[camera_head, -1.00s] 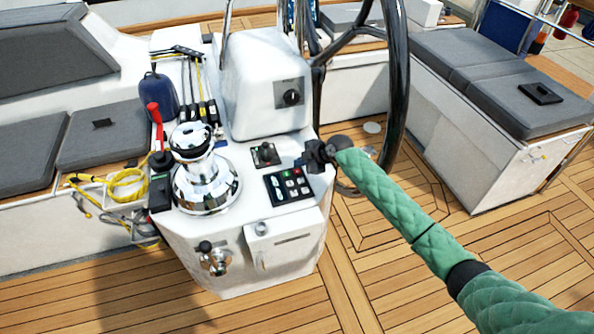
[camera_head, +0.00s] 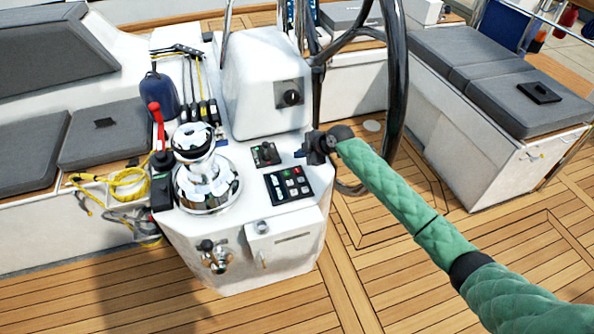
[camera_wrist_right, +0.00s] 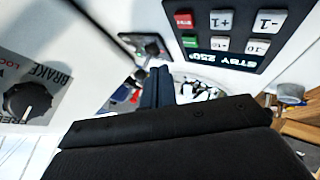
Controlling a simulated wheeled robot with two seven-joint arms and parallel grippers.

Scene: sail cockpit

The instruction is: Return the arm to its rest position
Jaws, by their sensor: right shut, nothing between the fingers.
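My right arm, in a green quilted sleeve, comes in from the lower right in the head view. Its black gripper (camera_head: 316,149) is at the right edge of the white console (camera_head: 285,230), just above and beside the button panel (camera_head: 289,184). The gripper is shut and empty. In the right wrist view the dark shut fingers (camera_wrist_right: 157,86) point toward a blurred chrome winch (camera_wrist_right: 200,88), with the button panel (camera_wrist_right: 222,35) close above. My left gripper is not in view.
The black steering wheel (camera_head: 397,80) stands just behind my right gripper. A chrome winch (camera_head: 207,185), a red-handled lever (camera_head: 156,125) and a small joystick (camera_head: 266,153) stand on the console. A grey cushioned bench (camera_head: 480,75) is at right. Open teak deck (camera_head: 420,270) lies in front.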

